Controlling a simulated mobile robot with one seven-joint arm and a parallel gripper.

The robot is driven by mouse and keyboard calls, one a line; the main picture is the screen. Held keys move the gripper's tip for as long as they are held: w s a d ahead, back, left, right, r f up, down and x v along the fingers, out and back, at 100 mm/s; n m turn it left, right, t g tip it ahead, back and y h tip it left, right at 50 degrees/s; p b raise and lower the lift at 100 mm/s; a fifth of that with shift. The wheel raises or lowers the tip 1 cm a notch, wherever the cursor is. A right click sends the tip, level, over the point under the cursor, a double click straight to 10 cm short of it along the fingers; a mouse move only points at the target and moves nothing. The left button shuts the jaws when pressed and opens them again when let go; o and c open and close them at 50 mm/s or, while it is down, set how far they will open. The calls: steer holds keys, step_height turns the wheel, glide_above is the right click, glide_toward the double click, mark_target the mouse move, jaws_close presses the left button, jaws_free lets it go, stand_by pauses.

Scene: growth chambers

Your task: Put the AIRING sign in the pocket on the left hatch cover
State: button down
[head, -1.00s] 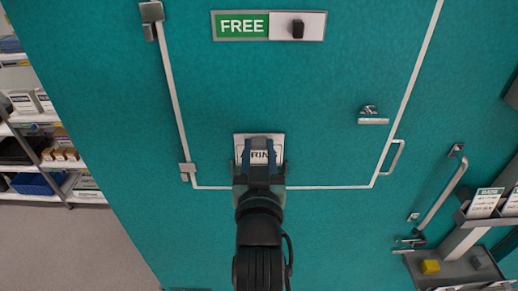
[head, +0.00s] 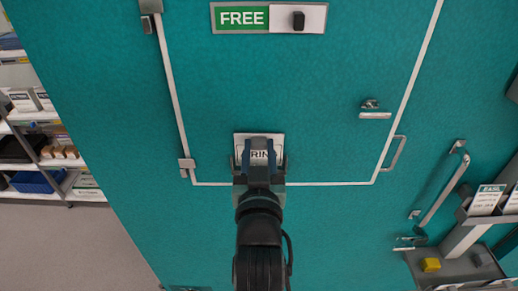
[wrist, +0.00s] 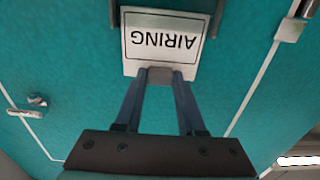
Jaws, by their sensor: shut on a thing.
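The AIRING sign (wrist: 163,42) is a white plate with dark letters and a grey grip tab, upside down in the wrist view. My gripper (wrist: 159,77) is shut on its tab. In the head view the sign (head: 243,140) shows behind my gripper (head: 260,150), which hides much of it. In the wrist view the sign's far end lies between two grey side pieces (wrist: 216,20), apparently the pocket. I cannot tell how deep the sign is in it. The teal hatch cover (head: 290,90) has a white outline.
A FREE slider plate (head: 240,18) is higher on the cover. A small latch (head: 375,115) and a handle (head: 392,153) are at the right. A long bar handle (head: 443,195) and a shelf with BASIL signs (head: 486,200) stand farther right. Storage shelves (head: 40,150) are at the left.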

steer(key=shift+f, duration=0.2)
steer(key=shift+f+b, duration=0.35)
steer(key=shift+b, duration=0.1)
steer(key=shift+f, duration=0.35)
stand_by(0.3)
steer(key=shift+c, duration=2.1)
jaws_free()
steer(key=s, duration=0.7)
steer(key=shift+s, duration=0.3)
